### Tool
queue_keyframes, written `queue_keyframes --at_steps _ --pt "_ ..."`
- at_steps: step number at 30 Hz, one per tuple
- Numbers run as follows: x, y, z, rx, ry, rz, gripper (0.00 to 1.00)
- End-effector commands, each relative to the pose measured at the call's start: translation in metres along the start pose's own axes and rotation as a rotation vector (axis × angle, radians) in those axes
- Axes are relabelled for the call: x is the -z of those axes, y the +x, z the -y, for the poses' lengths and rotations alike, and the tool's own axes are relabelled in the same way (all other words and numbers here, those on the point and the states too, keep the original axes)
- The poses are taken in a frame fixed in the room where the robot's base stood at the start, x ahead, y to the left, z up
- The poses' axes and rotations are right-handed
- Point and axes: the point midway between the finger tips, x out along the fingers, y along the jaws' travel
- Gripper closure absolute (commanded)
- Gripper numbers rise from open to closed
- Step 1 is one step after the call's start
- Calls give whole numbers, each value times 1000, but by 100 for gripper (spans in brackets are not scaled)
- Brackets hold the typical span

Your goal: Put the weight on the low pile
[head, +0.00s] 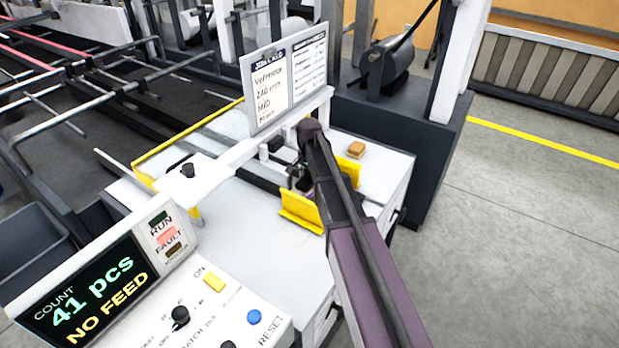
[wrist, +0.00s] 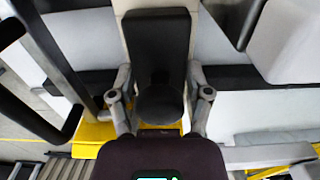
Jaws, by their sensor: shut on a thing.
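My gripper (wrist: 160,97) reaches down over the white feeder table, by the yellow guides (head: 301,211). In the wrist view its two grey fingers stand either side of a dark weight (wrist: 157,42), a black slab with a round dark part nearest me, and are shut on it. In the head view my gripper (head: 300,178) is small and dark, mostly covered by my arm, and the weight cannot be told apart from it. I cannot make out the low pile clearly; my arm hides part of the space between the guides.
A white sign board (head: 286,78) on a white crossbar (head: 240,150) stands close behind my gripper. A small tan block (head: 356,150) lies on the table to the right. A control panel with a display (head: 95,285) reading "41 pcs, NO FEED" is at front left. Floor at right is clear.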

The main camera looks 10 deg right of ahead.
Motion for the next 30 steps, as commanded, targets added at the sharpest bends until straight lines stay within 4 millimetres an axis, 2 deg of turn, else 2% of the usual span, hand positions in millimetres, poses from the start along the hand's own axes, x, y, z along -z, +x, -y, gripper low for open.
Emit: queue_keyframes --at_steps 7,8,11,12,30 --pt "0 4 0 0 0 0 97" --pt "0 4 0 0 0 0 33" --pt "0 3 0 0 -1 0 3" --pt "0 3 0 0 -1 0 0" --pt "0 2 0 0 -1 0 0"
